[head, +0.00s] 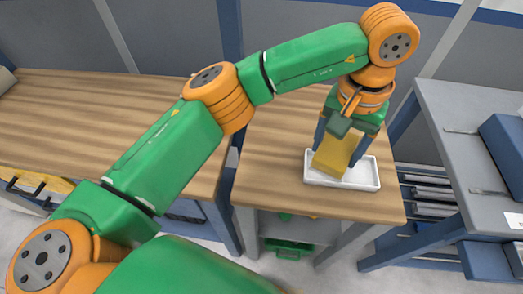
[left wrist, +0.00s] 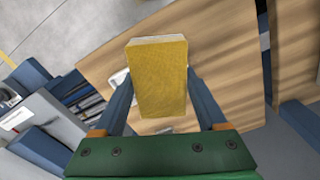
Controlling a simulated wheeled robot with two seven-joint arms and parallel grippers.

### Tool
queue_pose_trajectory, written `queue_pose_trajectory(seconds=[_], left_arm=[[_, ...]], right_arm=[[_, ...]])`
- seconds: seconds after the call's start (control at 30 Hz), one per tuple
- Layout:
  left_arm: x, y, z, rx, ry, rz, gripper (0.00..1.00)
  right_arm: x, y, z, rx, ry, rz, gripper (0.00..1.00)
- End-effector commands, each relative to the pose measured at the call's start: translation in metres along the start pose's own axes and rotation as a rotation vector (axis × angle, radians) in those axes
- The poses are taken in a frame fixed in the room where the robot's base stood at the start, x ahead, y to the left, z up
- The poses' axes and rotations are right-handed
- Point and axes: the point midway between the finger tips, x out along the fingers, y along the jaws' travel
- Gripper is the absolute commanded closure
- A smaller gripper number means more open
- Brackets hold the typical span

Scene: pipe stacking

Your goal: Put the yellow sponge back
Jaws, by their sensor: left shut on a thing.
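The yellow sponge (head: 337,152) is a block held upright, slightly tilted, between the fingers of my left gripper (head: 341,145). In the head view its lower end overlaps the white tray (head: 373,180) on the wooden table. I cannot tell whether the sponge touches the tray floor. In the left wrist view the sponge (left wrist: 158,80) fills the middle between the two blue-grey fingers, and the gripper (left wrist: 160,100) is shut on it. The sponge hides most of the tray there; only a white bit shows at its left. My right gripper is not in view.
The wooden table (head: 265,170) is clear around the tray. A longer wooden bench (head: 90,110) stands at the left. A grey table (head: 450,120) with a blue box (head: 505,145) stands at the right, across a gap. Metal pipes (head: 433,195) lie on a rack between them.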

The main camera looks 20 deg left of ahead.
Motion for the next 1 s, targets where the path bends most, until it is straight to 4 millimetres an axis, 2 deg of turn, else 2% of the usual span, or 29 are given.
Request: queue_pose_trajectory(seconds=[0.1, 0.17, 0.2, 0.37, 0.5, 0.6, 0.7, 1.0], left_arm=[[0.016, -0.042, 0.004, -0.007, -0.004, 0.000, 0.70], [0.024, -0.062, 0.006, -0.008, -0.005, 0.000, 0.70], [0.036, -0.071, 0.006, -0.007, -0.007, -0.001, 0.70], [0.069, -0.097, 0.009, -0.006, -0.004, -0.001, 0.70], [0.086, -0.111, 0.010, -0.004, -0.005, -0.002, 0.70], [0.104, -0.109, 0.010, -0.002, -0.007, 0.000, 0.70], [0.115, -0.109, 0.009, -0.002, -0.002, -0.001, 0.70], [0.119, -0.109, 0.008, -0.002, 0.000, -0.001, 0.70]], right_arm=[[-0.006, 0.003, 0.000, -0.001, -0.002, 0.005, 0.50], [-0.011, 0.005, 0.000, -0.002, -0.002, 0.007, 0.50], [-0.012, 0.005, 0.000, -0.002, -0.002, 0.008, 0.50], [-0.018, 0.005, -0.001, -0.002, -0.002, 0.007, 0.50], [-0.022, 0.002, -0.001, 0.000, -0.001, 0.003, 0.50], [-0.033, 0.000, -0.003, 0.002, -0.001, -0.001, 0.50], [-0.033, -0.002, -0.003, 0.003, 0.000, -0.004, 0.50], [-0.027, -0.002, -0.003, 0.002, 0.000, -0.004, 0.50]])
